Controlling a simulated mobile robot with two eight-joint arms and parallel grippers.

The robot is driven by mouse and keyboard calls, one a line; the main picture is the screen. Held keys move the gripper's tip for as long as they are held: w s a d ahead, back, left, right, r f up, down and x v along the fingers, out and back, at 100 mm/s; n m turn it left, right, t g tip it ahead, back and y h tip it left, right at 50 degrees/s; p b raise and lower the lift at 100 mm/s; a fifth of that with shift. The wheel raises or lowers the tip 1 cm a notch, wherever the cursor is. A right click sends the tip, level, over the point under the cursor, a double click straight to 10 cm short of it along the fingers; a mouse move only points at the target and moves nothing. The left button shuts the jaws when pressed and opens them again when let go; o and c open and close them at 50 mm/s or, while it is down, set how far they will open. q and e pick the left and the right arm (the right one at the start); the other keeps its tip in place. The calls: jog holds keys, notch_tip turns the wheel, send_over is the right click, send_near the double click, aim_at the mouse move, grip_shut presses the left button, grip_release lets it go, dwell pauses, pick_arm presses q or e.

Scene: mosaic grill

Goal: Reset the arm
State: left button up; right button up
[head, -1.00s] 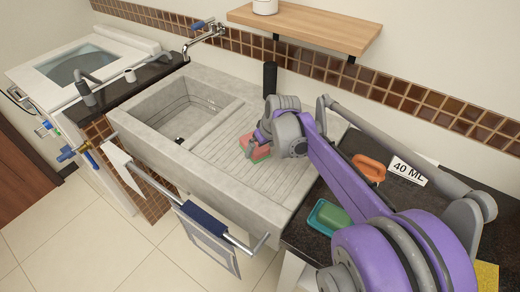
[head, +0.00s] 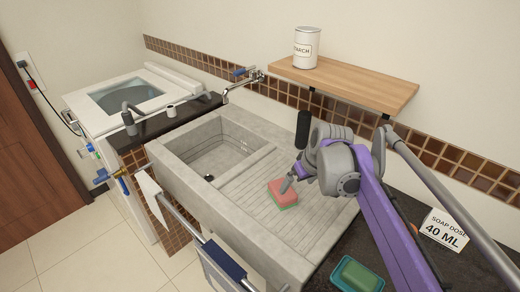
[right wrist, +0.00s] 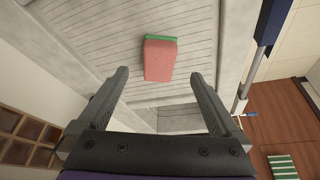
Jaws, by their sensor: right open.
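My right gripper (head: 288,184) is over the ribbed drainboard of the concrete sink (head: 215,190), close to a pink and green sponge (head: 283,195). In the right wrist view, the gripper (right wrist: 158,76) is open with its fingers spread and nothing between them. The sponge (right wrist: 160,60) lies flat on the drainboard just beyond the fingertips, pink side up. My purple right arm reaches in from the lower right. My left gripper is not in view.
A green soap bar (head: 358,275) sits in a teal dish on the dark counter, beside a "SOAP DOSE 40 ML" card (head: 443,229). A black bottle (head: 303,130) stands behind the sink. A wooden shelf (head: 345,85) holds a starch can (head: 306,47). A towel rail (head: 205,232) runs along the front.

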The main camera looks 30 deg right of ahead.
jog(key=shift+n, duration=0.4)
jog(key=s+a+f+p, duration=0.1)
jog(key=s+a, duration=0.1)
jog(key=a, duration=0.2)
jog(key=s+a+f+p, duration=0.1)
jog(key=s+a, duration=0.1)
jog(key=a, duration=0.2)
jog(key=s+a+f+p, duration=0.1)
jog(key=s+a, duration=0.1)
jog(key=a, duration=0.2)
jog(key=shift+a, duration=0.35)
jog(key=s+a+f+t+p, duration=0.1)
jog(key=s+a+f+p, duration=0.1)
jog(key=s+a+f, duration=0.3)
jog(key=s+a, duration=0.2)
jog(key=shift+s+a+f, duration=0.15)
jog(key=shift+s, duration=0.15)
